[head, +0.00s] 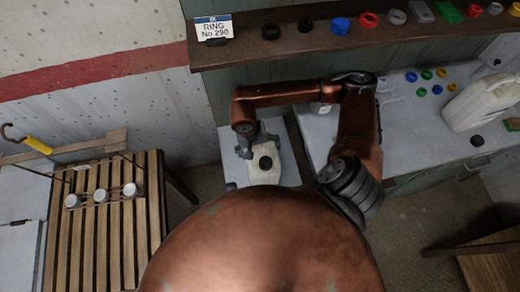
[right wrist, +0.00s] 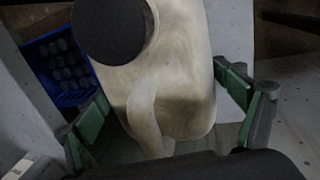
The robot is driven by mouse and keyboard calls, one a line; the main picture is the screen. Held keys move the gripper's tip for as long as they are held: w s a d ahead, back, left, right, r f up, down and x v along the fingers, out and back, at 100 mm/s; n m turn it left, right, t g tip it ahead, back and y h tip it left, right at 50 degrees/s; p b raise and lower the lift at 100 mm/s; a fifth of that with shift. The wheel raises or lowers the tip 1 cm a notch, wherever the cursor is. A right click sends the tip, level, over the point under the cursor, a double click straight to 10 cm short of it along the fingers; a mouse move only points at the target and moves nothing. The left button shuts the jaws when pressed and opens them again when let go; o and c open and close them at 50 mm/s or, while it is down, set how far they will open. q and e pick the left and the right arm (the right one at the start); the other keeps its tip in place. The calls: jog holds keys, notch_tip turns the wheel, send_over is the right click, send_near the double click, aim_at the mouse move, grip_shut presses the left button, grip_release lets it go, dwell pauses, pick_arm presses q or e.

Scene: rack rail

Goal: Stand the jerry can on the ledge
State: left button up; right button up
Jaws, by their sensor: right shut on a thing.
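A cream jerry can (head: 257,176) with a black cap shows at the middle of the head view. My right gripper (head: 259,147) is shut on it, with a finger at each side. In the right wrist view the jerry can (right wrist: 190,70) lies between the green finger pads, its handle and large dark cap towards the camera. A narrow pale surface (head: 290,172), which may be the ledge, shows below and around the can. I cannot tell whether the can touches it. My left gripper is not in view.
A brown shelf (head: 290,48) with caps and a ring sign (head: 214,28) runs above. A slatted table (head: 90,240) is at left. A blue crate (right wrist: 60,70) shows in the wrist view.

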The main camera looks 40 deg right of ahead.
jog(key=o, duration=1.9)
jog(key=shift+f, duration=0.1)
jog(key=shift+w+a+r, duration=0.15)
jog(key=shift+a+r, duration=0.05)
jog(key=shift+r, duration=1.05)
jog(key=shift+w+a+r, duration=0.1)
jog(key=shift+a+r, duration=0.15)
jog(key=shift+r, duration=1)
jog(key=shift+w+a+r, duration=0.15)
jog(key=shift+a+r, duration=0.05)
jog(key=shift+r, duration=1.05)
